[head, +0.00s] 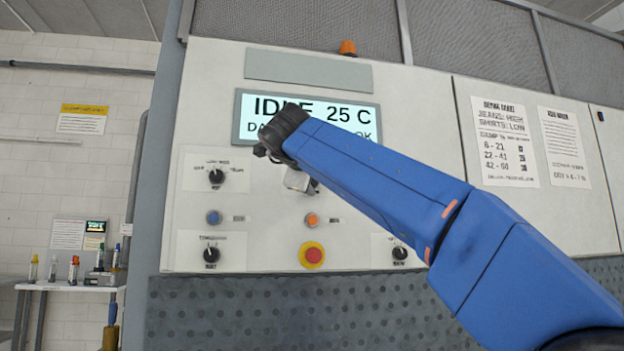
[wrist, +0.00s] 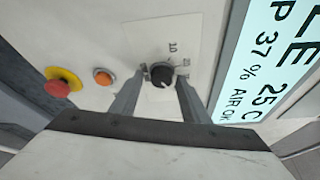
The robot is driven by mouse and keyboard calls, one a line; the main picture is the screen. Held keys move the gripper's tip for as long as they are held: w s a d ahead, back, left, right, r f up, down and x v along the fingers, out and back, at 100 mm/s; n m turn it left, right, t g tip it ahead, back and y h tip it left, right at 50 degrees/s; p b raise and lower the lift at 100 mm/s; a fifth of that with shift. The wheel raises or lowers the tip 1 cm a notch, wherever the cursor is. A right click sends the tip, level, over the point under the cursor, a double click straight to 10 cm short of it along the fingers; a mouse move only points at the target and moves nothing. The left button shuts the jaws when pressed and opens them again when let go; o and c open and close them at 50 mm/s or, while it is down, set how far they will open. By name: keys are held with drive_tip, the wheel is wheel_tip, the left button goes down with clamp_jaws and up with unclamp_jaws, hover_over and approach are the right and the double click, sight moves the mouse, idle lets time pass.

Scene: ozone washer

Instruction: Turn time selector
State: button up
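In the wrist view a round black knob (wrist: 161,74) with a pale pointer sits on a white label plate with small dark marks. It lies between the tips of my gripper's two grey fingers (wrist: 162,76), which are spread apart. A narrow gap shows on each side; I cannot tell how far the tips reach along the knob. In the head view my gripper (head: 298,181) is at the panel between the display (head: 350,124) and the orange button (head: 312,219). My blue arm and gripper hide this knob there. No label naming it as the time selector is readable.
Other black knobs are at upper left (head: 216,176), lower left (head: 211,254) and lower right (head: 399,252). A blue button (head: 214,217) is left of the orange one. A red emergency button (head: 312,254) on yellow is below. A side table (head: 68,286) stands at far left.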

drive_tip(key=shift+s, duration=0.1)
drive_tip(key=s+a+r, duration=0.1)
drive_tip(key=s+a, duration=0.1)
drive_tip(key=s, duration=1.5)
drive_tip(key=shift+r, duration=0.35)
drive_tip(key=shift+d, duration=0.1)
